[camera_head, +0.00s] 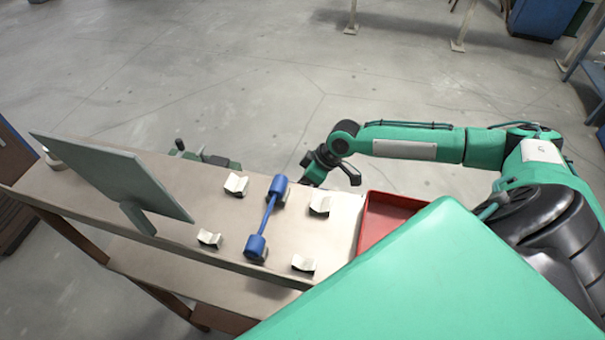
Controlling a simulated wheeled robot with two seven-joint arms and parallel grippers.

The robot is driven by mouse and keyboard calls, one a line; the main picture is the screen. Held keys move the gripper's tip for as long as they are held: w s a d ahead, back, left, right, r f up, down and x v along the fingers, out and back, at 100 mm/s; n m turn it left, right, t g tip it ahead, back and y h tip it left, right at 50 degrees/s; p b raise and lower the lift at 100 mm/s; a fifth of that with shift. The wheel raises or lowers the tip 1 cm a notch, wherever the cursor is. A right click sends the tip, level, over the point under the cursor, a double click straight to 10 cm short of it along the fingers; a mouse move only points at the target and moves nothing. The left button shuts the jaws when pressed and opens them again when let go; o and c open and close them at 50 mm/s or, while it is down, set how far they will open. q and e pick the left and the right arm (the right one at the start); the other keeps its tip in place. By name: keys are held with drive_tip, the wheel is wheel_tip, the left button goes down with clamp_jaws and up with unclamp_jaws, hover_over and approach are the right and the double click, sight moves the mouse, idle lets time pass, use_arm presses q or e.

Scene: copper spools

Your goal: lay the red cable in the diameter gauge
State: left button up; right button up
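No red cable can be made out in the head view. A small dark green device (207,156) with dark knobs shows at the bench's far edge. I cannot tell whether it is the diameter gauge. My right gripper (322,168) is at the end of the green arm coming in from the right, by the far edge of the bench and beyond the white blocks. Its fingertips are too small and dark to tell open from shut. My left gripper is not in view.
A blue bar with thick ends (267,215) lies across the bench (180,205). White notched blocks stand on both sides, one at the far left (236,185). A tilted grey panel (115,175) rises at left. A red tray (385,215), partly hidden, is at right.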

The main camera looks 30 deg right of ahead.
drive_tip(key=shift+f, duration=0.15)
idle(0.4)
drive_tip(key=o, duration=1.1)
drive_tip(key=shift+b+v, duration=1.65)
drive_tip(key=shift+v, duration=5.25)
drive_tip(key=shift+s, duration=0.1)
